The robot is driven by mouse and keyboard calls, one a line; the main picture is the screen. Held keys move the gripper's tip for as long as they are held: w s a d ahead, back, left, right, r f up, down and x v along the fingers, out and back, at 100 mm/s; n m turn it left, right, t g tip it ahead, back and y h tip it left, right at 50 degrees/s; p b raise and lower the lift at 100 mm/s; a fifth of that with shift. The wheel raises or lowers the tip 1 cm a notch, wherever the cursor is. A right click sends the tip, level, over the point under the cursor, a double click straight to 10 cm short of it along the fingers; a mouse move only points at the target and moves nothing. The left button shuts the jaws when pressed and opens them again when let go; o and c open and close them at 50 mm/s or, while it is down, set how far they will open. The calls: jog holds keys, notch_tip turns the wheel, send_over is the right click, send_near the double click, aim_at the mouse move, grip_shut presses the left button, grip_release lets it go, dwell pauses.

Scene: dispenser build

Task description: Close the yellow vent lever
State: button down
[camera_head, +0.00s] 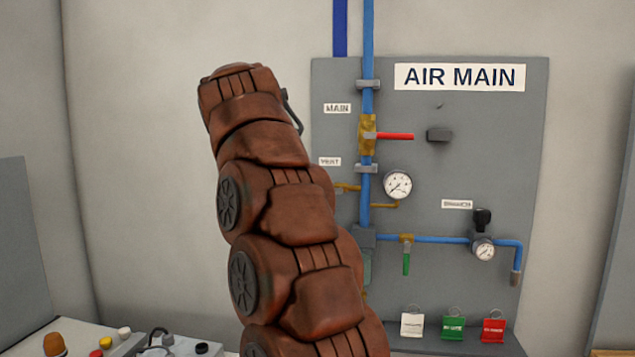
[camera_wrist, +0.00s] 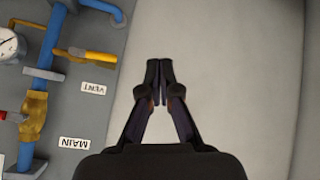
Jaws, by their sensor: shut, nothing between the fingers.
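The yellow vent lever (camera_wrist: 101,57) shows in the wrist view, sticking out sideways in line with its brass branch off the blue pipe. The VENT label (camera_wrist: 94,88) is beside it. In the head view the VENT label (camera_head: 330,161) and the brass branch (camera_head: 349,187) show, but my arm hides the lever. My gripper (camera_wrist: 160,68) is shut and empty in the wrist view. Its fingertips appear to the right of the lever's free end, apart from it in the picture, over the pale wall. In the head view the fingers are hidden behind my arm.
The grey AIR MAIN panel (camera_head: 430,110) carries a red lever (camera_head: 394,136), a pressure gauge (camera_head: 397,184), a green lever (camera_head: 406,264) and blue pipes. Coloured tags (camera_head: 453,328) stand below.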

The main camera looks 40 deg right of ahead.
jog(key=s+d+r+m+h, duration=0.2)
jog(key=d+r+m+h, duration=0.1)
jog(key=d+r, duration=0.5)
jog(key=shift+s+d+m, duration=0.35)
jog(key=shift+d+m, duration=0.3)
jog(key=shift+m, duration=0.15)
jog(key=shift+w+f, duration=0.1)
jog(key=shift+f, duration=0.05)
jog(key=s+a+f+b+x, duration=0.1)
jog(key=f+x, duration=0.1)
jog(key=x, duration=1)
jog(key=shift+f, duration=0.35)
